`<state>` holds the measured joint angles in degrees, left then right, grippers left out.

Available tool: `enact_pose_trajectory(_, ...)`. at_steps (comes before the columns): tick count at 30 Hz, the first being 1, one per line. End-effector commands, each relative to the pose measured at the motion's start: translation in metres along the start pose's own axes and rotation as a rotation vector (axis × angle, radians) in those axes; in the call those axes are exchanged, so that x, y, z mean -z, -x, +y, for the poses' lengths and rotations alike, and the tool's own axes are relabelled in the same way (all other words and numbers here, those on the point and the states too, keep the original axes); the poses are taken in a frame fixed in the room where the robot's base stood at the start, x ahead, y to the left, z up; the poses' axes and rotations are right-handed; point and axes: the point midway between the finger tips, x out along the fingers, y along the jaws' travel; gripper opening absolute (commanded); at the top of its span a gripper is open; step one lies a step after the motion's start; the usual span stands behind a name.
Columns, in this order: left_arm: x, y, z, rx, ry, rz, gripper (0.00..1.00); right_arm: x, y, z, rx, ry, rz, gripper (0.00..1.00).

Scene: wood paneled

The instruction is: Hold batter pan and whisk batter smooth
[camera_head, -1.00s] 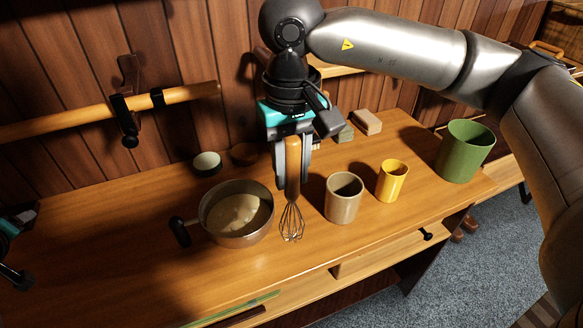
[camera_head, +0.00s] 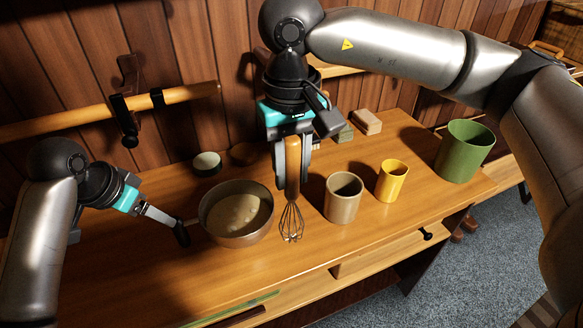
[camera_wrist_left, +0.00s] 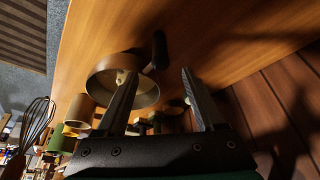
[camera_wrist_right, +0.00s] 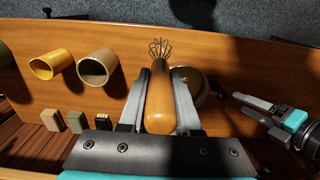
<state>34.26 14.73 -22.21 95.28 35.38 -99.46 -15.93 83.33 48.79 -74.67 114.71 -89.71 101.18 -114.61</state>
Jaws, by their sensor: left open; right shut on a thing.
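The batter pan (camera_head: 238,232) stands on the wooden table with pale batter (camera_head: 238,213) inside. Its black handle (camera_head: 181,233) points left; in the left wrist view the handle (camera_wrist_left: 160,50) lies beyond my fingers. My left gripper (camera_head: 178,222) is open at the handle; I cannot tell whether the handle is between the fingers. My right gripper (camera_head: 292,165) is shut on the wooden handle of the whisk (camera_head: 292,215). The whisk hangs upright, wires down, just right of the pan and outside it. It also shows in the right wrist view (camera_wrist_right: 160,100).
A beige cup (camera_head: 342,205), a yellow cup (camera_head: 391,185) and a green pot (camera_head: 465,150) stand to the right. A small bowl (camera_head: 206,164) and several small blocks (camera_head: 367,123) are at the back by the wood wall. The front-left tabletop is clear.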

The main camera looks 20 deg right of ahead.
Motion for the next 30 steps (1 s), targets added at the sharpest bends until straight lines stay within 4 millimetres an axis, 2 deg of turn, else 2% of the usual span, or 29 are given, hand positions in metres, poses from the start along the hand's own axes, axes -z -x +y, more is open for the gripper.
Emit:
enact_pose_trajectory(18,0.000,-0.089,0.000,-0.001,0.005,0.000,0.70,0.000,0.000,0.000,0.000,0.000,0.000,0.00)
enact_pose_trajectory(24,0.000,-0.105,0.000,0.001,0.005,0.000,0.70,0.000,0.000,0.000,0.000,0.000,0.000,0.00)
enact_pose_trajectory(30,0.000,-0.109,-0.001,0.003,0.003,0.001,0.70,0.000,0.000,0.000,0.000,0.000,0.000,0.00)
